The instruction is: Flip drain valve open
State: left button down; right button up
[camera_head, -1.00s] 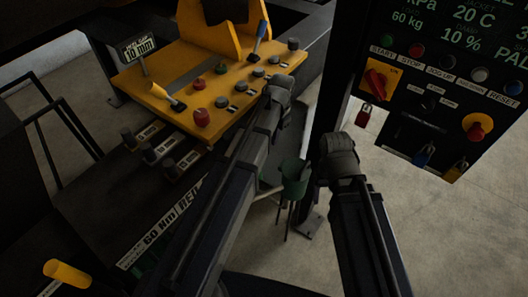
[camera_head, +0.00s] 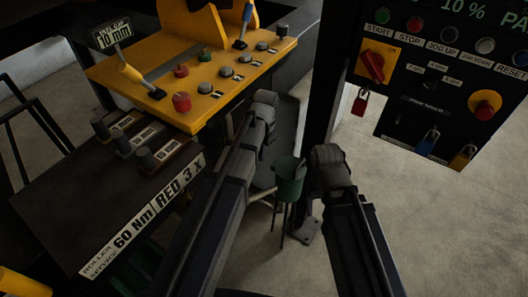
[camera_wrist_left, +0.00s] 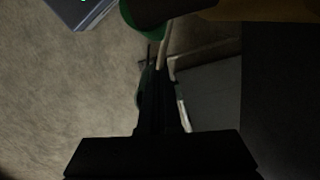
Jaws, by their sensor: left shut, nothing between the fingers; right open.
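No part marked as the drain valve can be made out. My left gripper (camera_head: 265,98) is just in front of the console's right front edge, shut and empty. In the left wrist view it is a dark shape (camera_wrist_left: 159,95) over the floor. My right gripper (camera_head: 327,155) is open, right of the cup; its fingertips are hard to see.
A dark control panel (camera_head: 440,92) with buttons and padlocks hangs at the upper right beside a black post (camera_head: 328,75). A dark box (camera_head: 110,195) labelled "60 Nm" stands at the left. A yellow cylinder (camera_head: 18,283) shows at the lower left. The floor at right is clear.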

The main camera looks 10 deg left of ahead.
pick_arm(q)
jog(key=shift+s+a, duration=0.35)
jog(key=shift+s, duration=0.3)
jog(key=shift+s+a, duration=0.35)
jog(key=shift+s, duration=0.25)
jog(key=shift+s+a+f+b, duration=0.2)
jog(key=shift+s+f+b, duration=0.3)
jog(key=shift+s+b, duration=0.15)
jog(key=shift+w, duration=0.15)
